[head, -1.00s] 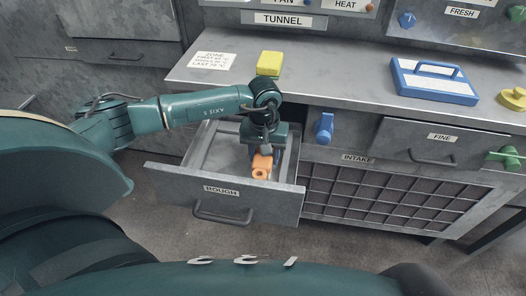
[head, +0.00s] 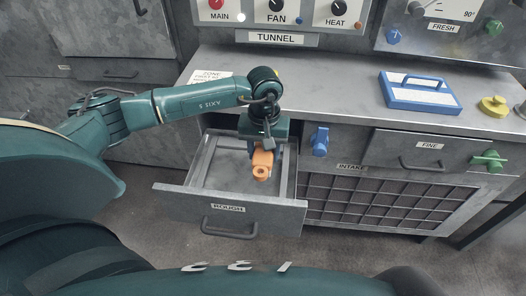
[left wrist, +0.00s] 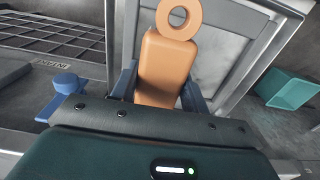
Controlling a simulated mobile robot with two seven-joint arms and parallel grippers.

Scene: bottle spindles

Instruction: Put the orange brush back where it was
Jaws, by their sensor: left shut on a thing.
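The orange brush (head: 262,162), a block with a ring at its end, is held in my left gripper (head: 264,150). The gripper points down over the open drawer labelled ROUGH (head: 230,210). In the left wrist view, the blue fingers (left wrist: 160,92) are shut on the two sides of the brush (left wrist: 165,65), its ring pointing away from the gripper. The drawer interior behind the brush looks empty. I cannot tell how high the brush is above the drawer floor. My right gripper is not in view.
A blue knob (head: 320,142) sits just right of the drawer, above the INTAKE grille (head: 385,200). The FINE drawer (head: 425,155) is closed. A blue-handled block (head: 428,95) and a yellow knob-like piece (head: 494,106) lie on the counter (head: 340,85).

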